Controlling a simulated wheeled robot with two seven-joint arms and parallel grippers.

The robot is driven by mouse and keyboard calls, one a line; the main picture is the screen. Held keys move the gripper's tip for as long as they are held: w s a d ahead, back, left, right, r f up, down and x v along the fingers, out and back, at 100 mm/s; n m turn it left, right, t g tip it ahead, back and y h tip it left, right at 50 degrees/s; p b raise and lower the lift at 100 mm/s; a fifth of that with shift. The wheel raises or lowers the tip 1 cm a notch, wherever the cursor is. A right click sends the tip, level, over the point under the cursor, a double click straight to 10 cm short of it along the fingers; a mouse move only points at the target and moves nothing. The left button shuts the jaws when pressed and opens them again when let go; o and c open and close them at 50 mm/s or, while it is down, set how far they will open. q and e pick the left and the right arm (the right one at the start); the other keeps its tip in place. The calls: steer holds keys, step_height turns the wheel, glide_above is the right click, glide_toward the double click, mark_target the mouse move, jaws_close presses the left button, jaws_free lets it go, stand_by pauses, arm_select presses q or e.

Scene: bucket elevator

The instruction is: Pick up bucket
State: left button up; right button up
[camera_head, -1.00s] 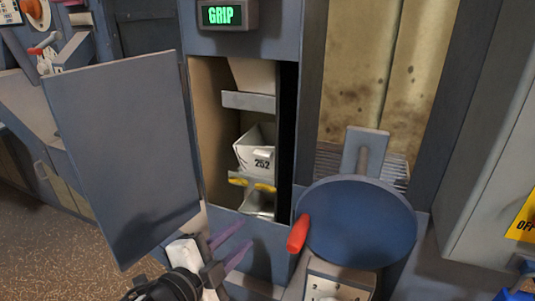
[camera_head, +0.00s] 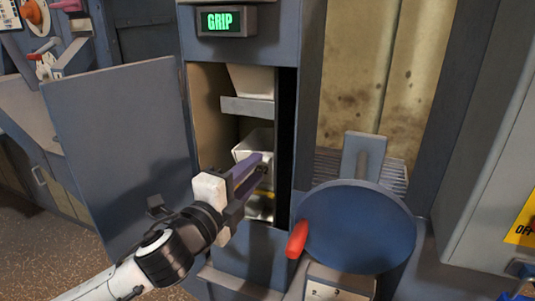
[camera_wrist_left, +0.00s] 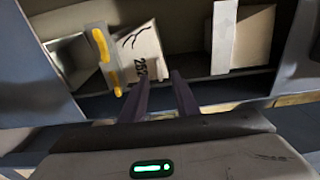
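The white bucket (camera_head: 254,145) marked 252 sits in the open shaft of the blue-grey cabinet, in the middle of the head view. My left gripper (camera_head: 263,164) reaches up to it from the lower left and covers most of its front and label. In the left wrist view the bucket (camera_wrist_left: 143,48) lies just beyond the fingertips, its number partly hidden. My left gripper (camera_wrist_left: 160,78) shows two purple fingers with a gap between them, with nothing clearly held. I cannot tell whether they touch the bucket. My right gripper is not in view.
Another white bucket (camera_head: 252,81) hangs above, behind a grey crossbar (camera_head: 248,106). The cabinet door (camera_head: 125,150) stands open at left. A blue round wheel (camera_head: 357,228) with a red handle (camera_head: 298,239) is close at right. A display (camera_head: 222,21) reads GRIP.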

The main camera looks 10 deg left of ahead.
mark_target(262, 162)
arm_select(q)
steer(key=shift+x, duration=1.5)
jaws_close()
steer(key=shift+r, duration=0.15)
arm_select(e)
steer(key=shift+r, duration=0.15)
